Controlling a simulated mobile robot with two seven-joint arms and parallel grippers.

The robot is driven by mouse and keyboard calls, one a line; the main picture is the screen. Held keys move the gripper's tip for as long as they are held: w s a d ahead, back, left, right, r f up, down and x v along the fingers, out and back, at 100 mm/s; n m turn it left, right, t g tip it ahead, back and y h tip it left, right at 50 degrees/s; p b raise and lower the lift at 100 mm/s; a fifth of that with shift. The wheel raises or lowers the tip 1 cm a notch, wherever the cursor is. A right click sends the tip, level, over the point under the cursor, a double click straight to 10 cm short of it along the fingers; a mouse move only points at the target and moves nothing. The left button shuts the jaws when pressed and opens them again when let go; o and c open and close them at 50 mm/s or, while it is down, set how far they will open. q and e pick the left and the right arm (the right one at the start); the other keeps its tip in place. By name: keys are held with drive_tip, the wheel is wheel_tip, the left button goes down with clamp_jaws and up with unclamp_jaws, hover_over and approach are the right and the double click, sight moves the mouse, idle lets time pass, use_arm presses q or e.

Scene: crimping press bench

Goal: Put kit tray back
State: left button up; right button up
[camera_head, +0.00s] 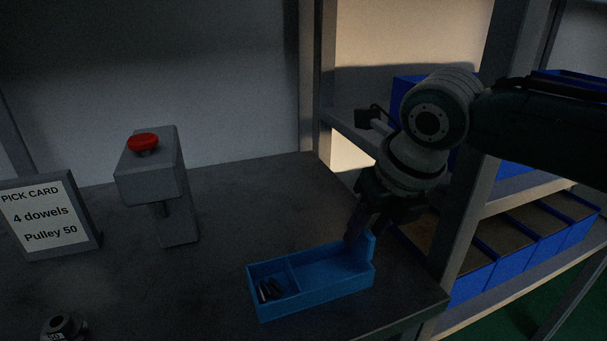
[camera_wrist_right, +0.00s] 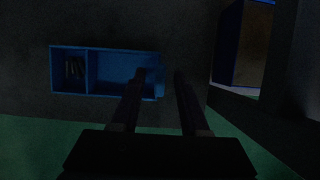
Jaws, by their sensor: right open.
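The blue kit tray (camera_head: 318,299) sits on the dark bench near its front right edge. Several dark dowels lie in its small left compartment; the larger right compartment looks empty. A raised blue tab stands at the tray's right end. My right gripper (camera_head: 352,238) is open at that right end, beside the tab. In the right wrist view the tray (camera_wrist_right: 110,95) lies left of centre, and the open fingers of the right gripper (camera_wrist_right: 164,74) reach its right end. I cannot tell whether a finger touches it. My left gripper is not in view.
A pick card (camera_head: 45,217) reads 4 dowels, Pulley 50. A small dark part (camera_head: 62,326) is at the front left. A rack with blue bins (camera_head: 525,250) stands right, its post (camera_head: 462,220) close by.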

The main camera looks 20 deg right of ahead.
drive_tip(key=p+v, duration=0.2)
drive_tip(key=v, duration=0.8)
drive_tip(key=s+a+f+m+y, duration=0.1)
drive_tip(key=s+a+f+m, duration=0.1)
drive_tip(key=s+a+m, duration=0.45)
drive_tip(key=s+a+f+m+y, duration=0.1)
drive_tip(key=s+a+f+m, duration=0.2)
drive_tip(key=m, duration=0.6)
drive_tip(key=s+d+f+m+g+h, duration=0.1)
drive_tip(key=s+d+m, duration=0.5)
drive_tip(key=s+m, duration=0.6)
drive_tip(key=m+h, duration=0.1)
drive_tip(key=m, duration=0.6)
drive_tip(key=shift+s+d+f, duration=0.15)
drive_tip(key=shift+s+f, duration=0.15)
